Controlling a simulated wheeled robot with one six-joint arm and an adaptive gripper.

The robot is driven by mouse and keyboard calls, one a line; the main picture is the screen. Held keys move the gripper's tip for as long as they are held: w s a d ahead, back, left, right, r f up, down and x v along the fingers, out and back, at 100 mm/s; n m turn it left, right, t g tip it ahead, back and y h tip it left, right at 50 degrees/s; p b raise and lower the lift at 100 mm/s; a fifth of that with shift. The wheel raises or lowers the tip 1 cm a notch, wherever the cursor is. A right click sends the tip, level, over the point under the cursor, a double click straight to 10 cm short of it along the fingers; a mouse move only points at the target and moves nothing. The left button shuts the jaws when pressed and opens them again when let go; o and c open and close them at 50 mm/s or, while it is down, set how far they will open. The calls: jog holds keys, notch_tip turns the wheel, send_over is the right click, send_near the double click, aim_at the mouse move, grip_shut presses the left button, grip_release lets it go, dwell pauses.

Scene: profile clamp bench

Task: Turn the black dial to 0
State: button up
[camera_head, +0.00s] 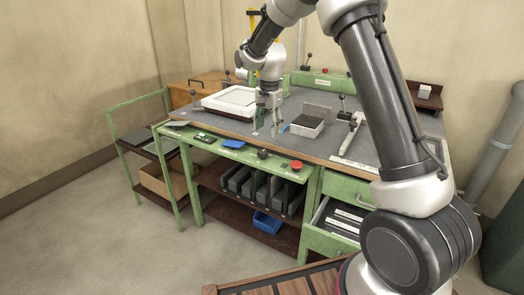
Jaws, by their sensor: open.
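The black dial (263,154) is a small dark knob on the green front strip of the bench. Its pointer and scale are too small to read, so I cannot tell its setting. My gripper (265,130) points down over the grey bench top, a little behind the dial and apart from it. Its fingers are open and nothing shows between them.
A white frame (230,101), a dark-topped block (307,126) and a clamp (349,135) stand on the bench. A drawer (335,222) stands open below.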

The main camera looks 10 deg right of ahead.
aim_at(262, 151)
jog(key=shift+m, duration=0.3)
jog(key=f, duration=0.3)
jog(key=w+a+f, duration=0.1)
jog(key=f, duration=0.5)
jog(key=shift+w+a+f, duration=0.2)
jog(key=shift+w+f, duration=0.1)
jog(key=shift+f, duration=0.75)
jog(key=c, duration=1)
jog(key=shift+c, duration=0.2)
